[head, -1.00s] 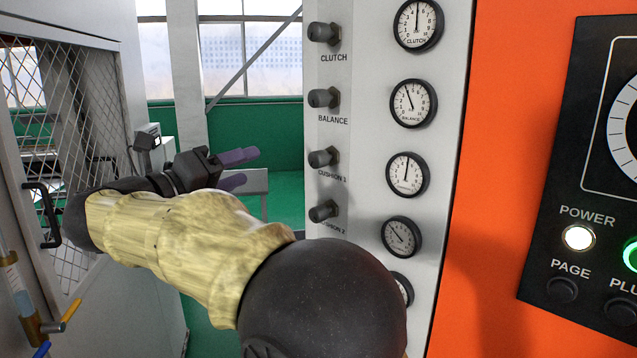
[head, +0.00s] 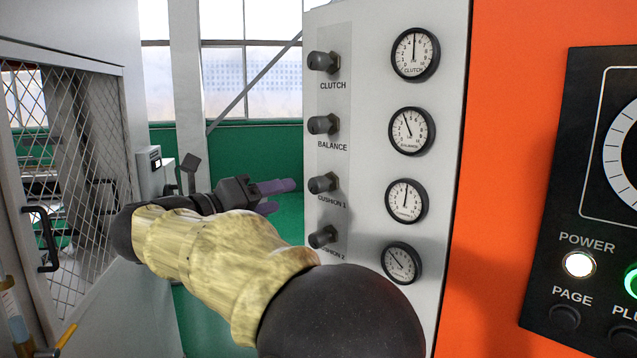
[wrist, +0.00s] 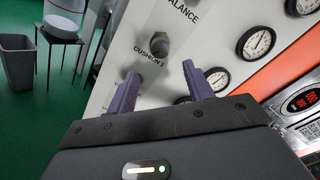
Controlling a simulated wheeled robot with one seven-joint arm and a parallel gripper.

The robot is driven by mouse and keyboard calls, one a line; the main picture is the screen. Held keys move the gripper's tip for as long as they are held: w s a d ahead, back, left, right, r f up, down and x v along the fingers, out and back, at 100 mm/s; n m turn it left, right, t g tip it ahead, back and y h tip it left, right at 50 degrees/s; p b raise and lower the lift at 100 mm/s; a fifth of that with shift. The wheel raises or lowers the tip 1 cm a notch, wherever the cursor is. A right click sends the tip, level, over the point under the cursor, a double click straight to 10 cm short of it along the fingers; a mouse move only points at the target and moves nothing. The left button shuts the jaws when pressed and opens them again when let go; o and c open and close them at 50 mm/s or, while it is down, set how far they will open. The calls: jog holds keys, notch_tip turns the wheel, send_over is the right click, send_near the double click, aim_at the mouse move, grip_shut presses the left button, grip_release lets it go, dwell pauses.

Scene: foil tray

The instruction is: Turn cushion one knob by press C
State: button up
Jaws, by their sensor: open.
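The cushion 1 knob (head: 323,183) is a dark round knob on the pale grey panel (head: 375,120), third from the top, with its label below it. Its gauge (head: 407,201) sits to its right, needle pointing nearly straight up. My gripper (head: 280,196), with purple fingers, is open and empty just left of this knob, apart from it. In the wrist view, the cushion 1 knob (wrist: 159,45) appears beyond and between the fingertips of my gripper (wrist: 160,74). The cushion 2 knob (head: 322,237) is just below; my arm covers the panel's lower part.
The clutch knob (head: 323,62) and balance knob (head: 322,124) are above. An orange panel (head: 510,130) and black control box (head: 590,150) stand right. A mesh door (head: 75,180) is left. The wrist view shows a grey bin (wrist: 17,60) and small table (wrist: 60,32).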

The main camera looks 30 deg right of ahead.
aim_at(313, 188)
jog(key=p+x, duration=0.2)
jog(key=x, duration=0.9)
jog(key=shift+c, duration=0.2)
jog(key=c, duration=0.9)
